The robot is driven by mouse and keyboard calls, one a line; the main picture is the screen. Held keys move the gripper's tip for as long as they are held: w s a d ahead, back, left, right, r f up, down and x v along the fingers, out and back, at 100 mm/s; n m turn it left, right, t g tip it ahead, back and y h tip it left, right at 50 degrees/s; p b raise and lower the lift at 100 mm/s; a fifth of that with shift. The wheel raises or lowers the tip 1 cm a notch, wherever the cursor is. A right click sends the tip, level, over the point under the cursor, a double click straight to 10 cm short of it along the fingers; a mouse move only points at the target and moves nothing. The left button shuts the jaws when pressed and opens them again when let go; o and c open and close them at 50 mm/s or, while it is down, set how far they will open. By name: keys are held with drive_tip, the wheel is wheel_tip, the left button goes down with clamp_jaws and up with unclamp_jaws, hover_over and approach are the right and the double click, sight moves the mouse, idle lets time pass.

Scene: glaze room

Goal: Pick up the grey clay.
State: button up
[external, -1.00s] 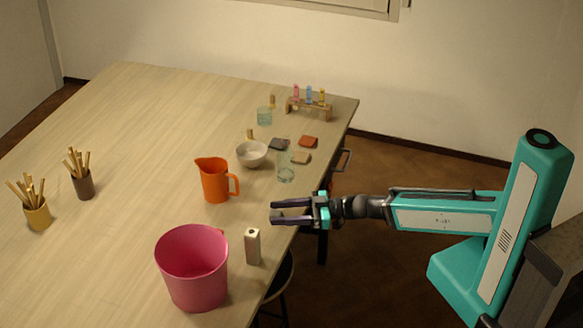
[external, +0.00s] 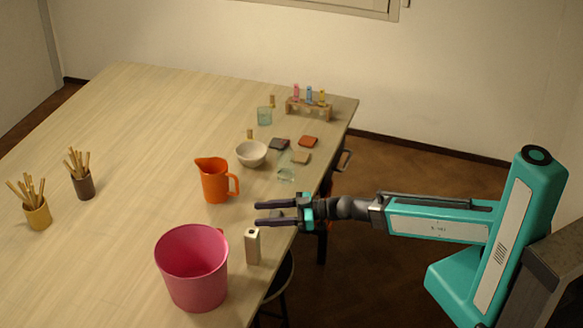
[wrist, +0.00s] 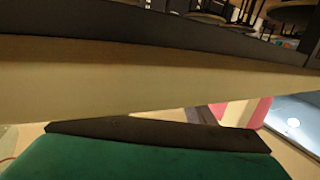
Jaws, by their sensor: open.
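The grey clay (external: 279,144) is a small dark grey block lying on the table, behind the white bowl and to the left of the orange-red block. I cannot pick it out in the wrist view. My gripper (external: 262,213) is open with nothing between its fingers. It reaches in from the right over the table's right edge, in front of the clay and well apart from it, pointing left.
An orange jug (external: 214,181), pink bucket (external: 191,270) and pale upright block (external: 252,247) stand near my gripper.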

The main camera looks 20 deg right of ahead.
drive_tip(key=shift+w+a, duration=0.1)
drive_tip(key=shift+a, duration=0.25)
idle(0.3)
drive_tip(key=c, duration=1.1)
drive_tip(key=shift+o, duration=0.2)
drive_tip(key=shift+r, duration=0.15)
wheel_tip(320, 180, up, 10)
idle(0.4)
